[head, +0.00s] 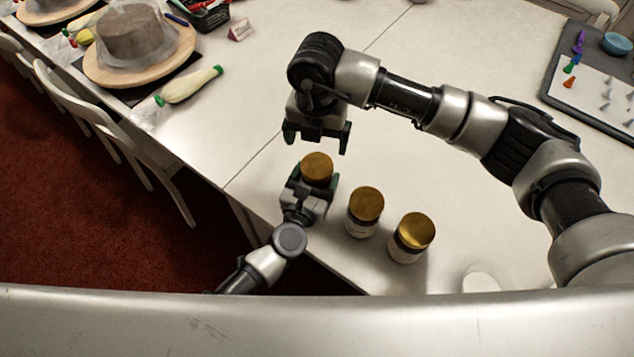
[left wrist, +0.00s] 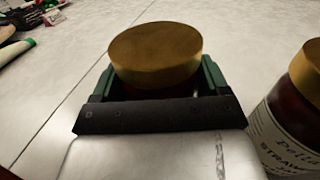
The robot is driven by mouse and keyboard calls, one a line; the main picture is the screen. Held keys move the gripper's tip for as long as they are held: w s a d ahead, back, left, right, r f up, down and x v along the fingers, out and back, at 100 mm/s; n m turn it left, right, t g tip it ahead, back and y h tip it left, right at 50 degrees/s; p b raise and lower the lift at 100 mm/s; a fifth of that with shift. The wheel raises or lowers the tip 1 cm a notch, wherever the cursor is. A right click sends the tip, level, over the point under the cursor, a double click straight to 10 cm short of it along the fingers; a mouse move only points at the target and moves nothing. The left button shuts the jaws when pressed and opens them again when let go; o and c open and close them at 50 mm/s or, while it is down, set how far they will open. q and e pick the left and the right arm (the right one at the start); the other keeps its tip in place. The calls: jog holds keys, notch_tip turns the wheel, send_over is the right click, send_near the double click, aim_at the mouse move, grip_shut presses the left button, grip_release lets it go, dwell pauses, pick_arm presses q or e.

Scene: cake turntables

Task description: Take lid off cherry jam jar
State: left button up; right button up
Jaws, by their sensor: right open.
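A jar with a gold lid (head: 317,167) stands at the table's near edge, its lid on. Its label is hidden, so I cannot read the flavour. My left gripper (head: 314,180) has its green fingers on both sides of this jar, just below the lid, and appears shut on it. The left wrist view shows the same gold lid (left wrist: 155,55) between the fingers. My right gripper (head: 317,142) is open and empty, pointing down just beyond the jar, apart from the lid.
Two more gold-lidded jars stand to the right, a middle jar (head: 364,212) and a right jar (head: 411,238). The left wrist view shows a neighbouring jar (left wrist: 290,135) with a label reading "STRAW". A green-capped piping bag (head: 190,86) lies left. The table (head: 430,160) is clear around the right gripper.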

aim_at(317, 165)
pick_arm(q)
jog(key=c, duration=0.9)
jog(key=shift+c, duration=1.4)
pick_arm(e)
jog(key=shift+m, duration=0.3)
pick_arm(q)
jog(key=shift+c, duration=0.3)
pick_arm(e)
jog(key=m, duration=0.3)
jog(key=shift+f+m, duration=0.15)
jog(key=shift+m, duration=0.25)
notch_tip(317, 165, down, 8)
jog(key=shift+r, duration=0.15)
